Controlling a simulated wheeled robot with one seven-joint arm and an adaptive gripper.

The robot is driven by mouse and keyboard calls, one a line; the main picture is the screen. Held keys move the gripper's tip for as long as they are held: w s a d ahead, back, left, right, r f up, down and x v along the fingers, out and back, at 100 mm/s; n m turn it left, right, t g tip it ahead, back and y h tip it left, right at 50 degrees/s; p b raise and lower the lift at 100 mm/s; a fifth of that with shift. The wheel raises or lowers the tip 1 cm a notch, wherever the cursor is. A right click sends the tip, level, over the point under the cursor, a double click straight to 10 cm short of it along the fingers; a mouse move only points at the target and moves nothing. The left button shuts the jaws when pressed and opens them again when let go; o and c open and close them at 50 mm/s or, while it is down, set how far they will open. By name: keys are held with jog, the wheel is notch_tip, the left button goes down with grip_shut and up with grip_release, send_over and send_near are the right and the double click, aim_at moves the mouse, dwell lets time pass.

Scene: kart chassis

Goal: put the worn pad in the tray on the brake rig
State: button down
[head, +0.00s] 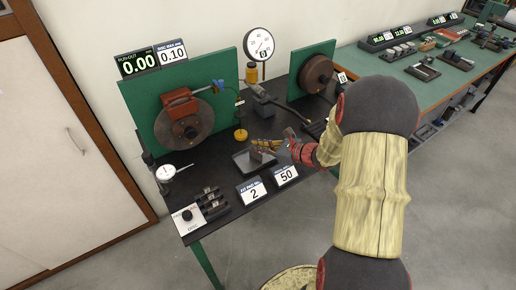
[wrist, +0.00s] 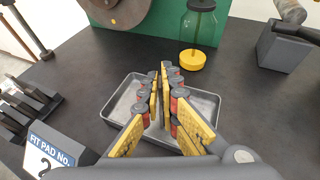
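A shallow grey metal tray (head: 241,162) lies on the black top of the brake rig, and its rim also shows in the wrist view (wrist: 118,96). My gripper (head: 262,147) reaches in from the right, with its yellow, red and black fingers over the tray. In the wrist view its fingertips (wrist: 160,77) are close together above the tray, with a narrow gap. A small dark grey piece (head: 259,156), perhaps the worn pad, shows just under the fingertips in the head view. I cannot tell whether it is gripped or lies in the tray.
A red caliper (head: 180,104) sits on a disc at the green panel. A rack with several dark pads (head: 212,203) and two signs, "2" (head: 252,191) and "50" (head: 285,175), stand in front.

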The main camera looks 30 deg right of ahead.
jog(key=shift+f, duration=0.2)
jog(key=c, duration=2)
grip_release()
jog(key=shift+c, duration=0.2)
jog(key=shift+r, duration=0.1)
